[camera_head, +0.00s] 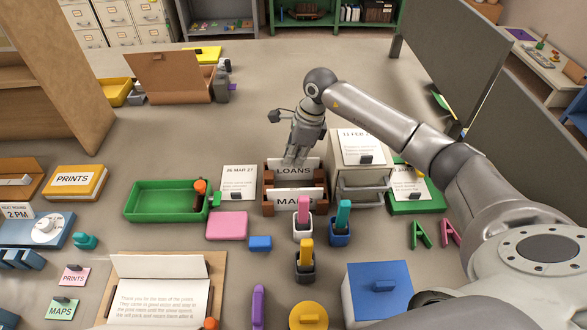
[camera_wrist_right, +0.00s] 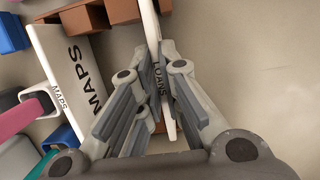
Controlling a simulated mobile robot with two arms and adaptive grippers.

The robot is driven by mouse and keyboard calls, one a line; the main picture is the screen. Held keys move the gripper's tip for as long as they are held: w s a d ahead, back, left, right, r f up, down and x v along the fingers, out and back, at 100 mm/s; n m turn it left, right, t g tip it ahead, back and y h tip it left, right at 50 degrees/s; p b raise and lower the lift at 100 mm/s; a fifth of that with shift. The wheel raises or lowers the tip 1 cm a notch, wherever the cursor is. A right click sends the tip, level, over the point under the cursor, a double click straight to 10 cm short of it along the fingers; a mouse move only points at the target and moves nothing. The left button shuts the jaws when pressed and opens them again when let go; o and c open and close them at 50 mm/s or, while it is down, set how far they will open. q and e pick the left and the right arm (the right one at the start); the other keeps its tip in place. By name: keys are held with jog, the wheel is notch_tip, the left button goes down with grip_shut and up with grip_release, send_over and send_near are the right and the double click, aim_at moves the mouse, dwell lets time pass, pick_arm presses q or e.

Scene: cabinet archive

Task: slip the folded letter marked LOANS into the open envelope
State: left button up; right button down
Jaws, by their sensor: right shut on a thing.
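The white LOANS letter (camera_head: 294,171) stands upright in a brown wooden rack (camera_head: 267,197), behind a white MAPS card (camera_head: 290,199). My right gripper (camera_head: 294,158) points down over the rack and is shut on the letter's top edge. In the right wrist view the LOANS letter (camera_wrist_right: 156,60) is edge-on between the fingers, with the MAPS card (camera_wrist_right: 70,75) beside it. An open, tan-backed paper piece with a printed white sheet (camera_head: 160,300) lies at the front left; I cannot tell whether it is the envelope. My left gripper is not in view.
A grey drawer cabinet (camera_head: 346,182) stands right of the rack. A green tray (camera_head: 166,201) lies to its left. Cups with coloured markers (camera_head: 303,226) stand in front. A blue box (camera_head: 378,290) sits at the front right. The table behind the rack is mostly clear.

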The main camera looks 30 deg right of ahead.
jog(key=shift+r, duration=0.1)
jog(key=shift+r+p, duration=1.3)
jog(key=shift+r, duration=1.1)
jog(key=shift+r+p, duration=0.45)
jog(key=shift+r, duration=0.5)
jog(key=shift+r+p, duration=0.95)
jog(key=shift+r, duration=1.1)
